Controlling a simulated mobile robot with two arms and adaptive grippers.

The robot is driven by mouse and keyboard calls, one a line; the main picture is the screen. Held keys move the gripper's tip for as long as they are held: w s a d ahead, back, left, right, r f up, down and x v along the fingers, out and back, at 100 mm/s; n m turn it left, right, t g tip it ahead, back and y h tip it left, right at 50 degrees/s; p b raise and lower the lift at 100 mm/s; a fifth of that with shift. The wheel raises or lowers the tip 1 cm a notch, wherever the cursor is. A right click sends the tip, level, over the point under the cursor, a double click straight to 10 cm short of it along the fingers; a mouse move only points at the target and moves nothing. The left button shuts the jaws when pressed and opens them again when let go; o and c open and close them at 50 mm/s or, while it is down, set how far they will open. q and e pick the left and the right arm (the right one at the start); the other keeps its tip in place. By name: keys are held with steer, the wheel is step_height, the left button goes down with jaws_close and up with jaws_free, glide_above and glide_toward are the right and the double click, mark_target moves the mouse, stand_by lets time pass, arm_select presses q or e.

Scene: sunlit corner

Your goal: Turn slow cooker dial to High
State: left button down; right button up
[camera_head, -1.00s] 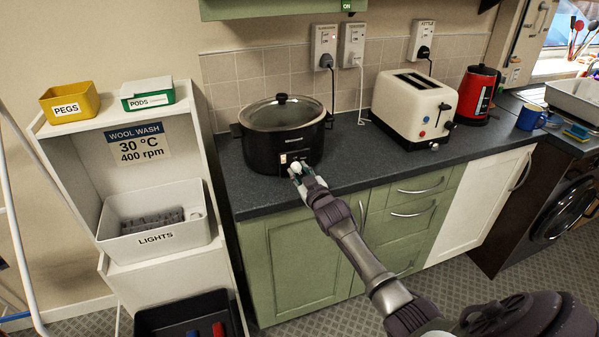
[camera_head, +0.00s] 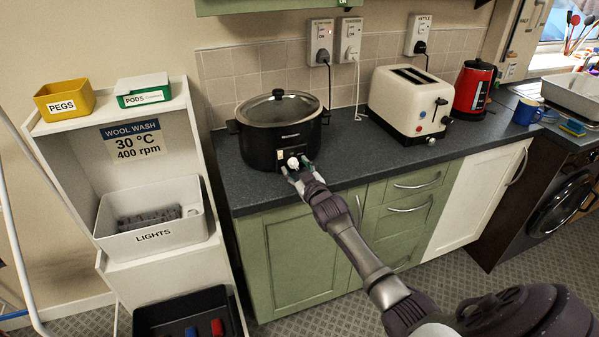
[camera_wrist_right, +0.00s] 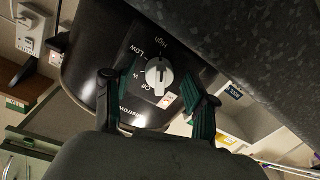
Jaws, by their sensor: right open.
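The black slow cooker (camera_head: 262,150) with a glass lid stands on the dark worktop. Its white dial (camera_head: 293,163) is low on the front and also shows in the right wrist view (camera_wrist_right: 159,77). There I read High, Low, a partly hidden W label and Off around it. I cannot tell clearly which mark the dial points at. My right gripper (camera_head: 297,172) is at the cooker's front. In the right wrist view its green-padded fingers (camera_wrist_right: 157,98) are apart, one on each side of the dial, with nothing held. Contact is not clear. My left gripper is out of view.
A cream toaster (camera_head: 408,103) and a red kettle (camera_head: 473,88) stand right of the cooker. Wall sockets (camera_head: 321,42) with cables are behind. A white shelf (camera_head: 128,165) with labelled bins is at left. The worktop (camera_head: 350,158) between cooker and toaster is clear.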

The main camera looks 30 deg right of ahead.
steer(key=s+a, duration=0.2)
steer(key=s, duration=0.9)
steer(key=shift+s, duration=0.4)
steer(key=shift+a+r, duration=0.1)
steer(key=s+a+f+g+y, duration=0.1)
steer(key=s+a+f+g, duration=0.3)
steer(key=f, duration=0.8)
steer(key=s+a+f+g, duration=0.1)
steer(key=s+f, duration=0.5)
steer(key=f, duration=0.5)
steer(key=s+a+f+g+y, duration=0.1)
steer(key=s+a+f+g, duration=0.3)
steer(key=f, duration=0.8)
steer(key=s+a+f+g, duration=0.2)
steer(key=s+f, duration=0.4)
steer(key=s, duration=0.5)
steer(key=s+a+f+g, duration=0.3)
steer(key=s+f, duration=0.3)
steer(key=s, duration=0.6)
steer(key=s+a+f+n+g+y, duration=0.1)
steer(key=s+f, duration=0.5)
steer(key=s, duration=0.6)
steer(key=shift+a+g, duration=0.7)
steer(key=shift+a, duration=0.5)
